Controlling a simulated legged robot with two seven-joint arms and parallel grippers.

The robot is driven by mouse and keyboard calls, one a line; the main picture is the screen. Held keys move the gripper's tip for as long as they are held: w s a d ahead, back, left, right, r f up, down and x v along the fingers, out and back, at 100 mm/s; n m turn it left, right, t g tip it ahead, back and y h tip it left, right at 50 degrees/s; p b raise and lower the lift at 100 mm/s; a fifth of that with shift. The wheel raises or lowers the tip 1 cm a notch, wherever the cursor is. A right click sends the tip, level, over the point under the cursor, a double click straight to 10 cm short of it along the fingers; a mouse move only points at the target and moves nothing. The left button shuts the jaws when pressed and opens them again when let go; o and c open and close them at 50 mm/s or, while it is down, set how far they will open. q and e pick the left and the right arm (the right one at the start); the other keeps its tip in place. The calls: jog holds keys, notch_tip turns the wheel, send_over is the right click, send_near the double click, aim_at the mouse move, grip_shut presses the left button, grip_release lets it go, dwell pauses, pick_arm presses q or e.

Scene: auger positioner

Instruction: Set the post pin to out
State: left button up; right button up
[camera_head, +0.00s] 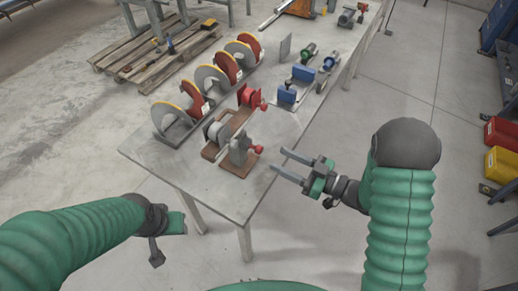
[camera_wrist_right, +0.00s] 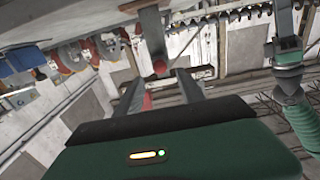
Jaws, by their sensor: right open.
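The positioner (camera_head: 209,152) stands on the near end of the table, with a brown base, a grey round part and grey upright brackets. A red knob (camera_head: 258,149) sticks out on the right side of its nearest grey bracket (camera_head: 238,150); it looks like the post pin. Its setting cannot be told. My right gripper (camera_head: 279,159) is open and empty, just right of this knob and apart from it. In the right wrist view a red ball (camera_wrist_right: 160,67) shows ahead, between the lines of the open fingers. My left gripper (camera_head: 165,228) is low at left, its jaws unclear.
A second red part with a knob (camera_head: 251,97) sits at the positioner's far end. Several red and grey auger pieces (camera_head: 212,80) line the table's left side. Blue blocks (camera_head: 287,95) and small tools lie behind.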

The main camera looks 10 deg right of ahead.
aim_at(259, 149)
jog(key=x, duration=0.8)
jog(key=shift+w+a, duration=0.15)
grip_shut()
dwell(1.0)
